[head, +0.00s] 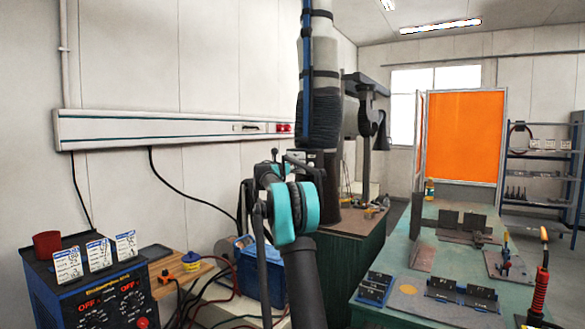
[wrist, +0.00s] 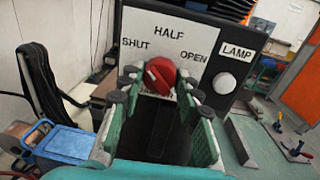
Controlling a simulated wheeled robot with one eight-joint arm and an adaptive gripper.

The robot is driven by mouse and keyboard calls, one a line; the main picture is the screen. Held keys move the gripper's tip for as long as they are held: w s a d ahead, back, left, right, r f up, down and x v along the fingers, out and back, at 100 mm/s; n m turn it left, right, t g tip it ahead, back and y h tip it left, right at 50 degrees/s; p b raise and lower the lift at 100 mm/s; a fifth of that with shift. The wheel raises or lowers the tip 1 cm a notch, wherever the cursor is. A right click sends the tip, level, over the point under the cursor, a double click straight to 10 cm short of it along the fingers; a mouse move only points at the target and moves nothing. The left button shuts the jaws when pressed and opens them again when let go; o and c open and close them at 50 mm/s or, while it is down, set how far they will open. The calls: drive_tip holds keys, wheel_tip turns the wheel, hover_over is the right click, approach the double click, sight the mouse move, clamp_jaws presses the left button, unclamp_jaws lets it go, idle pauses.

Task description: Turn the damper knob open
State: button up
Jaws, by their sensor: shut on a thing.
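The damper knob (wrist: 160,74) is red and sits on a white plate marked SHUT, HALF and OPEN in the wrist view. SHUT is at left, HALF at top and OPEN at right. My gripper (wrist: 159,86) has its green, dark-tipped fingers on either side of the knob and is shut on it. The fingertips cover the knob's sides, and I cannot tell exactly which mark it points to. In the head view my arm hides the knob.
A LAMP label and round white button (wrist: 224,83) are right of the plate. A blue box (head: 262,272) and a control box with dials (head: 95,290) stand at lower left. A green welding table (head: 400,255) with fixtures and an orange screen (head: 463,135) are at right.

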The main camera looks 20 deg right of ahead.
drive_tip(key=shift+m, duration=0.3)
drive_tip(key=shift+f+m+h, duration=0.1)
drive_tip(key=shift+m+h, duration=0.25)
drive_tip(key=shift+m, duration=4.15)
drive_tip(key=shift+f+m+h, duration=0.1)
drive_tip(key=shift+m+h, duration=0.25)
drive_tip(key=shift+m, duration=4.15)
drive_tip(key=o, duration=1.2)
drive_tip(key=shift+c, duration=0.2)
drive_tip(key=r+v, duration=0.1)
drive_tip(key=v, duration=1.1)
drive_tip(key=shift+f, duration=0.3)
